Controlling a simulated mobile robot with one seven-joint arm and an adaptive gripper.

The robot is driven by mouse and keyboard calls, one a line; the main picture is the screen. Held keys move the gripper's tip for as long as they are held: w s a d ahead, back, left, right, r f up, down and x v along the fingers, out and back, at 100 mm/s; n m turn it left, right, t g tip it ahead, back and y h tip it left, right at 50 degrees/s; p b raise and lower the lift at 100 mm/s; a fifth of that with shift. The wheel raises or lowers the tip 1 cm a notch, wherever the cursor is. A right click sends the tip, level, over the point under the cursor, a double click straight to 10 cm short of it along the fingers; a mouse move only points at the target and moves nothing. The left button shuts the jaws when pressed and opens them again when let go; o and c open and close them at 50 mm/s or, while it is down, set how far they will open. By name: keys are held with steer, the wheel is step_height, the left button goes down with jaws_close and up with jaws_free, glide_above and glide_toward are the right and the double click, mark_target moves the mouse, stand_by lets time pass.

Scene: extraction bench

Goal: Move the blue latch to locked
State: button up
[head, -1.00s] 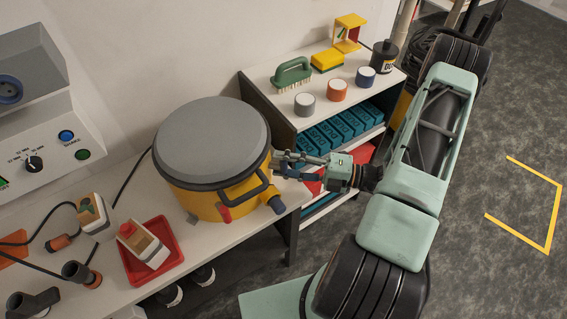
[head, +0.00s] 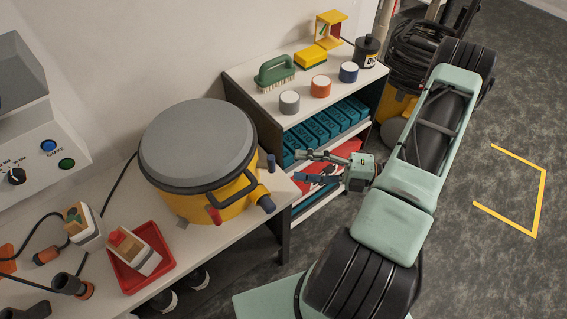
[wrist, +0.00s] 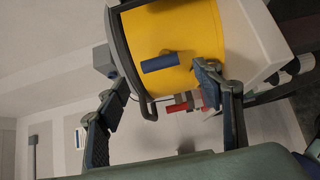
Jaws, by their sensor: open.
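The blue latch (head: 271,163) shows in the head view as a short blue peg standing upright at the right side of the yellow drum (head: 190,203) with a grey lid (head: 205,140). In the wrist view a blue cylinder (wrist: 161,62), seemingly the latch, lies against the yellow wall (wrist: 195,30), framed between my fingers. My gripper (head: 299,166) is open and empty, just right of the latch with a gap between them. Its two fingers show spread apart in the wrist view (wrist: 158,85). I cannot tell the latch's lock state.
A shelf with teal boxes (head: 325,127) stands behind my gripper. A red tray (head: 122,277) is on the bench at left.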

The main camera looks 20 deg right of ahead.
steer(key=shift+v, duration=1.75)
